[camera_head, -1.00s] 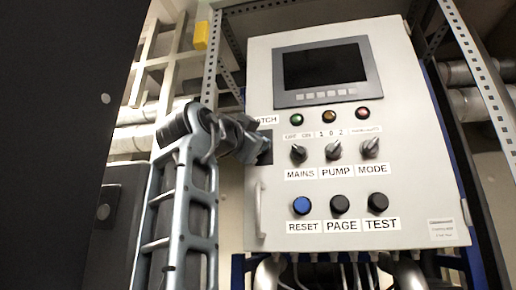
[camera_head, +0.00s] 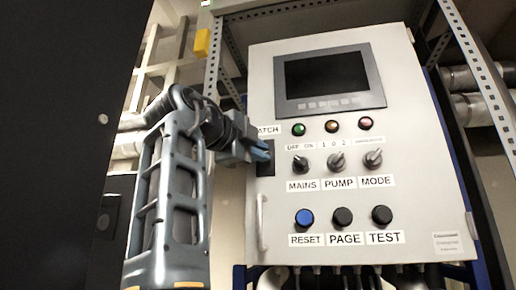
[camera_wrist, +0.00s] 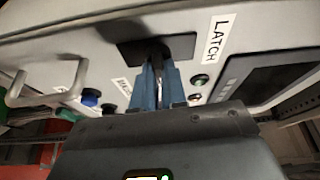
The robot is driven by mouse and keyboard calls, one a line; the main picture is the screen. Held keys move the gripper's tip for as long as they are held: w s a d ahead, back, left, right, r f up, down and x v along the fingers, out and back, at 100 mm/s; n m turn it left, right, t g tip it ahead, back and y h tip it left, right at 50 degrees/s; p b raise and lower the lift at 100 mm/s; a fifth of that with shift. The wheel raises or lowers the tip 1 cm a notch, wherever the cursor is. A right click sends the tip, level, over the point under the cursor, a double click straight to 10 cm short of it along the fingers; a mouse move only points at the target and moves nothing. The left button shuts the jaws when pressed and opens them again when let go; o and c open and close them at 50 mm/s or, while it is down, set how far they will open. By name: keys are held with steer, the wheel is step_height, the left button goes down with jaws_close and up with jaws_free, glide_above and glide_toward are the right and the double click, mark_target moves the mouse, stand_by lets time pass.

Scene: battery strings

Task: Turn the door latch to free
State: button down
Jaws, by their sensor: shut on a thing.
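The grey control cabinet door (camera_head: 420,150) fills the right of the head view. The latch's dark plate (camera_head: 265,168) sits at the door's left edge, beside the partly covered LATCH label (camera_head: 268,130). My gripper (camera_head: 262,152) is at this plate. In the wrist view my blue fingers (camera_wrist: 158,88) are closed together at the dark latch plate (camera_wrist: 180,47), with a dark latch knob (camera_wrist: 157,52) between their tips. Most of the knob is hidden by the fingers, so its angle cannot be told. The LATCH label (camera_wrist: 216,40) shows beside the plate.
A door handle (camera_head: 262,222) stands out below the latch. The MAINS (camera_head: 300,165), PUMP and MODE knobs, and RESET (camera_head: 304,218), PAGE and TEST buttons lie to the right. A perforated metal upright (camera_head: 212,65) stands left of the cabinet.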

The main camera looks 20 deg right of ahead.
steer(key=shift+m, duration=0.3)
stand_by(0.4)
steer(key=c, duration=1.2)
jaws_free()
